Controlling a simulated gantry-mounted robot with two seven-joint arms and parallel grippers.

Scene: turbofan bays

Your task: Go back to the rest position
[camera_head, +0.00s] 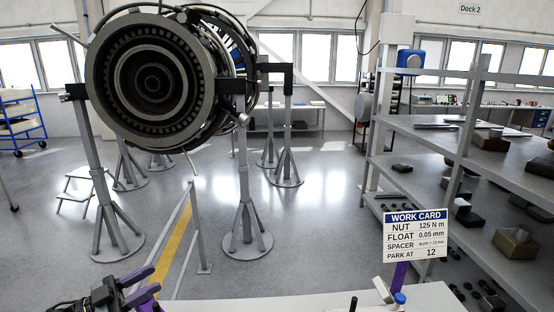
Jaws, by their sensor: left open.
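My left gripper (140,284) shows at the bottom left with purple fingers. Its jaws are open and I see nothing between them. It is low in the picture, left of the pale bench top (290,305). The right gripper is not clearly in view. A turbofan engine (153,82) hangs on grey stands at the upper left, well beyond the left gripper.
A work card (416,234) stands on a purple post at the bench's right end, beside a blue-capped item (399,298). Grey shelves (500,150) with several parts fill the right. A blue cart (22,120) stands far left.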

